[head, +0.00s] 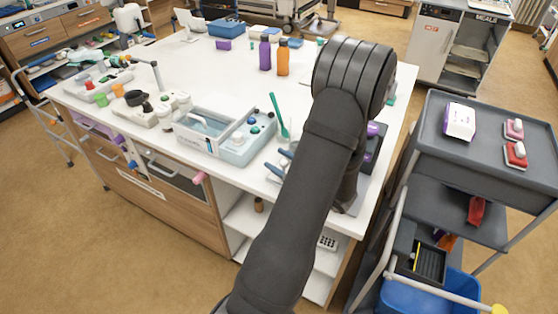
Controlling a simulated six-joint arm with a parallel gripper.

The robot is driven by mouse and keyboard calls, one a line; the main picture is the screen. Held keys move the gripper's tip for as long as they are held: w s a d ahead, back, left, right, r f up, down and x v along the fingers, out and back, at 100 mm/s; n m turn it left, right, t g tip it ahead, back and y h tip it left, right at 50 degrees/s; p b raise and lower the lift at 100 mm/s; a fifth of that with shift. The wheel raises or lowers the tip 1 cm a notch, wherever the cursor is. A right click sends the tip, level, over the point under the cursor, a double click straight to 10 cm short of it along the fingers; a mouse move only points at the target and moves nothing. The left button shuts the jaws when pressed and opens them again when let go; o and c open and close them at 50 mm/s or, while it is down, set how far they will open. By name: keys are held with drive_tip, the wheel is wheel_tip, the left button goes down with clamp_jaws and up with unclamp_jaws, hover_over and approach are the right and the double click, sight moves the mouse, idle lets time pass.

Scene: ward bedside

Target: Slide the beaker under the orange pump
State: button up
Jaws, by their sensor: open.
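An orange bottle (283,57) with a dark top stands upright towards the back of the white table. I cannot tell whether it is the orange pump. A small orange piece (117,90) also shows among coloured parts at the table's left end. I cannot make out a beaker; it may be hidden behind my arm or too small to tell. My dark arm rises from the bottom and bends over the table's right part, covering much of it. My gripper is not visible.
A purple bottle (265,53) stands beside the orange one. A grey tray-like device (228,135) and a green upright handle (279,118) are left of my arm. A grey trolley (480,160) stands to the right. The white table's (200,65) middle has clear room.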

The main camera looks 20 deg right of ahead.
clamp_jaws()
drive_tip(key=v, duration=0.3)
drive_tip(key=d+v, duration=0.1)
drive_tip(key=v, duration=0.3)
drive_tip(key=w+v, duration=0.1)
drive_tip(key=v, duration=0.2)
drive_tip(key=shift+s+d, duration=0.2)
drive_tip(key=shift+d, duration=0.45)
unclamp_jaws()
drive_tip(key=v, duration=1.7)
drive_tip(key=shift+s, duration=0.15)
